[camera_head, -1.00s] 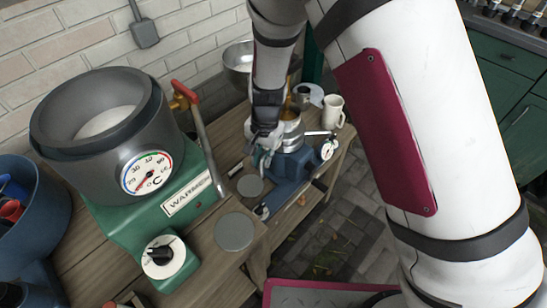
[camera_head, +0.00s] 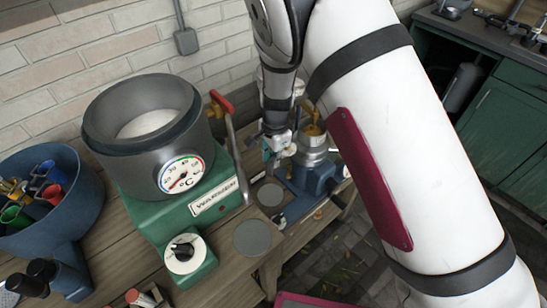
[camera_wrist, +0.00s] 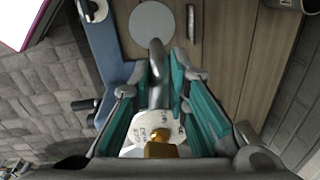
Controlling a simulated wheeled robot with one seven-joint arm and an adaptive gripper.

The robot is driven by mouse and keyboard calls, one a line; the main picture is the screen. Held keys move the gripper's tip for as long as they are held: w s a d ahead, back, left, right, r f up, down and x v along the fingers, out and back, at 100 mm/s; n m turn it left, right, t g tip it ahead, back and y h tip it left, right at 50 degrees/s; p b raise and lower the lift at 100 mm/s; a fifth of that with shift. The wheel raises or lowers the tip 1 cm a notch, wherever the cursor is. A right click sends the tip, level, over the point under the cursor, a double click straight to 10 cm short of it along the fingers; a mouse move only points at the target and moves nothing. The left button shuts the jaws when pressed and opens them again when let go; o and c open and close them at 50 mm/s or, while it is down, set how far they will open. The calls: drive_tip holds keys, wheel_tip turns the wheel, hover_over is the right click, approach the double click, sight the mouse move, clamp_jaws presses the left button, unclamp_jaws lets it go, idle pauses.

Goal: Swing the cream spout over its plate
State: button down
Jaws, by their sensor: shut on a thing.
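In the wrist view my gripper (camera_wrist: 160,95) has its teal-lined fingers shut on a silver spout (camera_wrist: 156,70). The spout's tip points up the picture and meets the near edge of a grey round plate (camera_wrist: 152,22) on the wood. I cannot tell its height above the plate. A pale marked piece with a brass part (camera_wrist: 161,147) shows at the spout's base. In the head view my gripper (camera_head: 278,150) is at the blue machine (camera_head: 312,180), and its fingers and the spout are mostly hidden. The small grey plate (camera_head: 271,194) lies left of that machine.
The green warmer with its grey pot (camera_head: 147,125) and dial stands left of the machine. A larger grey disc (camera_head: 252,238) lies on the bench in front. A blue bin (camera_head: 60,220) of coloured things stands far left. My arm covers the middle right.

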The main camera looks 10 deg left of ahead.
drive_tip(key=shift+w+r, duration=0.1)
drive_tip(key=c, duration=1.5)
unclamp_jaws()
drive_tip(key=r, duration=1.2)
drive_tip(key=shift+s+d, duration=0.3)
drive_tip(key=shift+s, duration=0.1)
drive_tip(key=s+d+r+n+t+y, duration=0.15)
drive_tip(key=s+d+r, duration=0.25)
drive_tip(key=d+r, duration=0.45)
drive_tip(key=s+d+r+n+g, duration=0.1)
drive_tip(key=s+d+r+n, duration=0.15)
drive_tip(key=d+r, duration=0.6)
drive_tip(key=s+d+r+n+t, duration=0.1)
drive_tip(key=s+d, duration=0.3)
drive_tip(key=s, duration=0.2)
drive_tip(key=s+d+r+n+t+h, duration=0.1)
drive_tip(key=s+d+r+n, duration=0.1)
drive_tip(key=s+d, duration=0.3)
drive_tip(key=s+d+r+n+t+h, duration=0.1)
drive_tip(key=s+d, duration=0.3)
drive_tip(key=s, duration=0.4)
drive_tip(key=shift+d+r+n+h, duration=0.15)
drive_tip(key=shift+r+n+h, duration=0.1)
drive_tip(key=shift+n, duration=0.25)
